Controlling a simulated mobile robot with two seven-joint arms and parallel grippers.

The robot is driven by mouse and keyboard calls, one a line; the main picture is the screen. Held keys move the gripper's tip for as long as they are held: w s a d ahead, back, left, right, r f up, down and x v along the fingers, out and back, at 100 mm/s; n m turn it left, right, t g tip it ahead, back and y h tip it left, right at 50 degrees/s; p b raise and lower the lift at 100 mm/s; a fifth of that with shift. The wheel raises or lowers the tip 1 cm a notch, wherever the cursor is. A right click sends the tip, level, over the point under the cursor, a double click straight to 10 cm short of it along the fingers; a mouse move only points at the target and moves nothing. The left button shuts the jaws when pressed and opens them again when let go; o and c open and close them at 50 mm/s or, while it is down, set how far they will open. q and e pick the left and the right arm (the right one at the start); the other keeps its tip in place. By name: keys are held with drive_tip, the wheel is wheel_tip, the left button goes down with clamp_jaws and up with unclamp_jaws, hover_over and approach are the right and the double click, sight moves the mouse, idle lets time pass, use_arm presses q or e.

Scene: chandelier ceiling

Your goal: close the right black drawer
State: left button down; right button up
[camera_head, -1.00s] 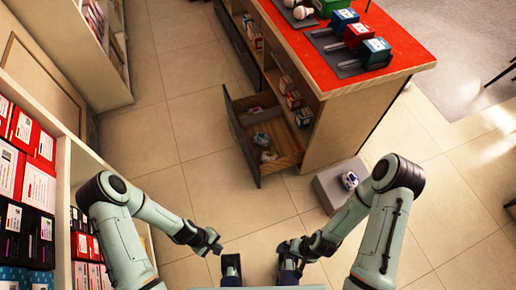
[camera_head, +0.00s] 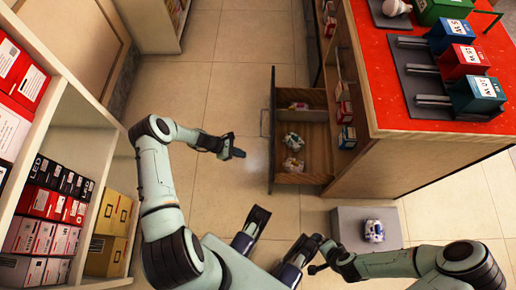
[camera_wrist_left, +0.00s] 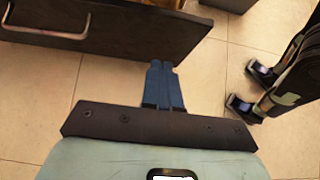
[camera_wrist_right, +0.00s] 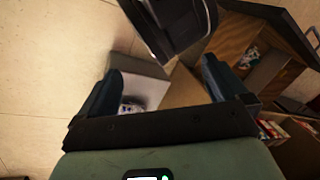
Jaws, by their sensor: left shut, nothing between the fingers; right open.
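The open drawer (camera_head: 304,178) sticks out to the left from the red-topped counter and has a wooden inside and a dark front panel (camera_head: 272,150). Its handle (camera_head: 264,122) is on the outer face. The dark front and handle also fill the upper left of the left wrist view (camera_wrist_left: 110,25). My left gripper (camera_head: 238,153) is shut and empty, a little left of the drawer front and apart from it. My right gripper (camera_head: 318,266) is low, below the drawer in the head view. Its fingers are spread and empty in the right wrist view (camera_wrist_right: 165,90).
Small white toys (camera_head: 293,164) lie in the drawer. A grey box (camera_head: 348,224) with a toy robot (camera_head: 374,231) on it stands on the floor near the counter (camera_head: 400,165). A shelf of boxes (camera_head: 45,130) stands left. Tiled floor between is free.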

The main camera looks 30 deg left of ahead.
use_arm(q)
drive_tip(key=d+r+b+x, duration=0.1)
drive_tip(key=r+b+x, duration=0.1)
drive_tip(key=x, duration=0.9)
drive_tip(key=shift+w+d+f, duration=0.25)
drive_tip(key=shift+w+d, duration=0.3)
drive_tip(key=shift+d, duration=0.1)
use_arm(e)
drive_tip(key=shift+t+h, duration=0.3)
drive_tip(key=shift+t, duration=0.3)
drive_tip(key=shift+w+d+f, duration=0.3)
drive_tip(key=shift+w+f, duration=0.15)
drive_tip(key=shift+w, duration=0.15)
drive_tip(key=shift+w+d+f, duration=0.35)
drive_tip(key=shift+w+f, duration=0.05)
drive_tip(key=shift+w, duration=0.25)
drive_tip(key=shift+w+d+f, duration=0.3)
drive_tip(key=shift+w+f, duration=0.15)
drive_tip(key=shift+w, duration=0.15)
use_arm(q)
drive_tip(key=shift+d, duration=0.1)
